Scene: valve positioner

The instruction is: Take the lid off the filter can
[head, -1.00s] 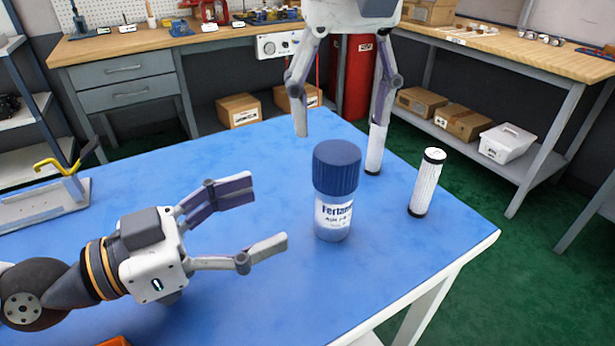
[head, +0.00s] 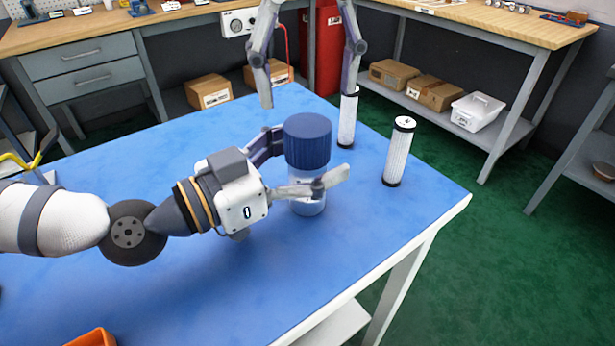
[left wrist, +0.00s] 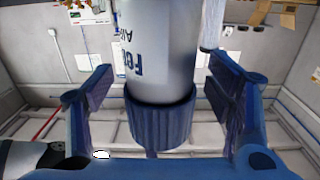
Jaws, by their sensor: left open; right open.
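The filter can stands upright on the blue table, its lower body (head: 308,200) partly hidden behind a finger of my left gripper. Its dark blue ribbed lid (head: 307,140) sits on top. In the left wrist view the can body (left wrist: 160,50) and lid (left wrist: 162,122) appear upside down between the fingers. My left gripper (head: 312,168) is open, with one finger on each side of the can; gaps show on both sides in the wrist view. My right gripper (head: 308,98) is open above the far part of the table, behind the can, and empty.
A white pleated cartridge (head: 399,152) stands right of the can, near the table's right edge. A second similar cartridge (head: 347,122) stands behind, by a right finger. An orange item (head: 92,338) is at the lower left. The blue table's (head: 180,300) front is largely clear.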

